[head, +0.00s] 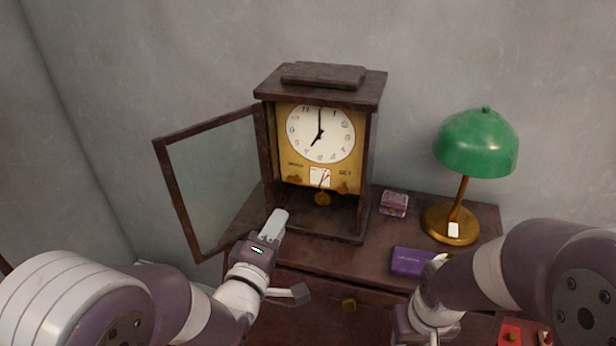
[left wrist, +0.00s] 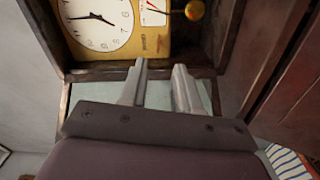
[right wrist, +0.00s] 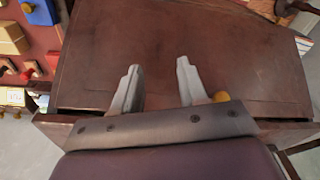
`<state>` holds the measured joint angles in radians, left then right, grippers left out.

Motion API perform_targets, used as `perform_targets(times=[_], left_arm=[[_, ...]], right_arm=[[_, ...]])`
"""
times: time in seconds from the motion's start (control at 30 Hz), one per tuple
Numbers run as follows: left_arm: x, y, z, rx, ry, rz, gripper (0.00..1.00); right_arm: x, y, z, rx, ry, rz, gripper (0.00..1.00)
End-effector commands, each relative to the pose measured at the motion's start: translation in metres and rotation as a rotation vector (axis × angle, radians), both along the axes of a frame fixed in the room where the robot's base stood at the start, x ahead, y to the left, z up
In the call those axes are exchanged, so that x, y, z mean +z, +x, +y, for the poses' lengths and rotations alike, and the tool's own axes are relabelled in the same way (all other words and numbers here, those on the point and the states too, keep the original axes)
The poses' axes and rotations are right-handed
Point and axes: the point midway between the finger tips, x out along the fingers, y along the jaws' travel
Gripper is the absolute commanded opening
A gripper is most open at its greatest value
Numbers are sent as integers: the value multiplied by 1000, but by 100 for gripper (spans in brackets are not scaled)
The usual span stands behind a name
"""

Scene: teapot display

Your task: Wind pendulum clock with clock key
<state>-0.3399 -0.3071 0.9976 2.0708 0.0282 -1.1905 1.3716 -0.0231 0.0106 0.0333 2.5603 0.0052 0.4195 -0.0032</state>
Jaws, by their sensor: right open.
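The wooden pendulum clock (head: 320,135) stands on the cabinet with its glass door (head: 215,180) swung open to the left. Its white dial, brass plate and pendulum bob (head: 322,198) show; the dial (left wrist: 97,22) appears turned sideways in the left wrist view. My left gripper (head: 280,220) is in front of the clock's lower left. Its jaws (left wrist: 160,82) are apart with nothing between them. My right gripper (right wrist: 157,85) is open and empty over the brown cabinet; the arm mostly hides it in the head view. I cannot make out the clock key.
A green lamp (head: 476,143) stands right of the clock on the cabinet top (head: 375,245). A small pinkish box (head: 394,204) and a purple box (head: 412,262) lie nearby. A drawer with a brass knob (head: 348,305) is below. Colored boxes (right wrist: 12,40) show at left in the right wrist view.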

Motion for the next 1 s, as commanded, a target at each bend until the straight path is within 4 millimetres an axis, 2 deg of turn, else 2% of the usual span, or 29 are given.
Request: perform_targets(times=[0.17,0.4,0.6,0.73,1.0], left_arm=[[3,19,-5,2,-38,6,32],[4,80,-25,0,-35,6,32],[2,112,-36,0,-35,7,32],[1,120,-38,-1,-34,5,32],[0,122,-39,-1,-34,6,32]], right_arm=[[6,0,0,0,0,0,43],[22,0,-1,0,0,0,43],[29,0,-1,0,0,0,43],[30,0,-1,0,0,0,43],[29,0,-1,0,0,0,43]])
